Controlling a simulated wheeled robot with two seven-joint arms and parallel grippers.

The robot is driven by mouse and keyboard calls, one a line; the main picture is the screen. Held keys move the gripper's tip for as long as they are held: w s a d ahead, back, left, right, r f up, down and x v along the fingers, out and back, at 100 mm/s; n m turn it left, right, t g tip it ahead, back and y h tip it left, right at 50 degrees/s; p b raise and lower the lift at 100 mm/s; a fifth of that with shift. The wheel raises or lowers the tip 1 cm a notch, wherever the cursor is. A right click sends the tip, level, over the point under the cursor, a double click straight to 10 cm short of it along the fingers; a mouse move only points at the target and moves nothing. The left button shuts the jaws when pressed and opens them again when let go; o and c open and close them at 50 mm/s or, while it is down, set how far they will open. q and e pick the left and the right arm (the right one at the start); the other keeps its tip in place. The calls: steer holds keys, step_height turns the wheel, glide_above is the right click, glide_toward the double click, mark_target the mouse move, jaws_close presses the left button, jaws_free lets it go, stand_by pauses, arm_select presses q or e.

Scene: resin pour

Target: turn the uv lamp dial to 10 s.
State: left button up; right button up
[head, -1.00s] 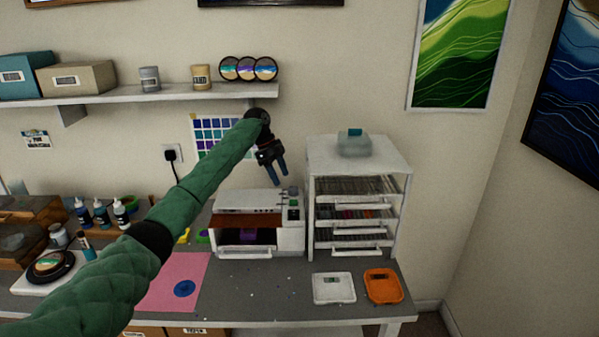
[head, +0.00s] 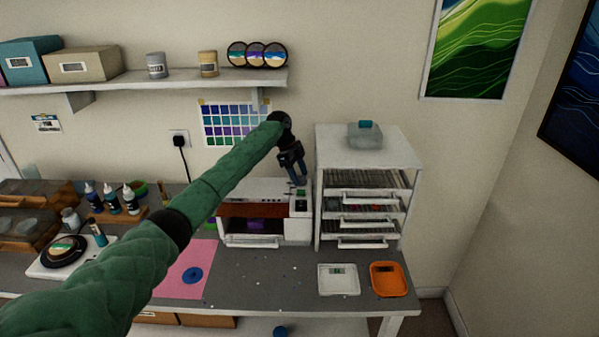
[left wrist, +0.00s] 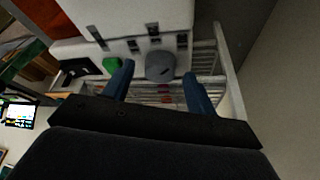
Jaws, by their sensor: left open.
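The UV lamp (head: 264,232) is a white box with a reddish-brown front panel and a purple glow inside, on the bench. Its control panel is at the right end. In the left wrist view the grey round dial (left wrist: 160,66) lies between and just beyond the tips of my left gripper (left wrist: 158,78), with a green button (left wrist: 112,64) to its left. In the head view my left gripper (head: 299,183) is open, pointing down over the lamp's right end. It looks apart from the dial, though contact is hard to tell. The dial's setting is not readable. My right gripper is not in view.
A white drawer rack (head: 366,160) with a lidded container (head: 365,135) on top stands close on the lamp's right. A white tray (head: 339,280) and an orange tray (head: 388,279) lie in front. A pink mat (head: 190,262) and bottles (head: 112,198) are at left.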

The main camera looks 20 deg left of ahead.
arm_select(q)
steer(key=shift+d+f, duration=0.15)
steer(key=shift+f, duration=0.15)
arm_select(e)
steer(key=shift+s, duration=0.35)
arm_select(q)
steer(key=c, duration=1)
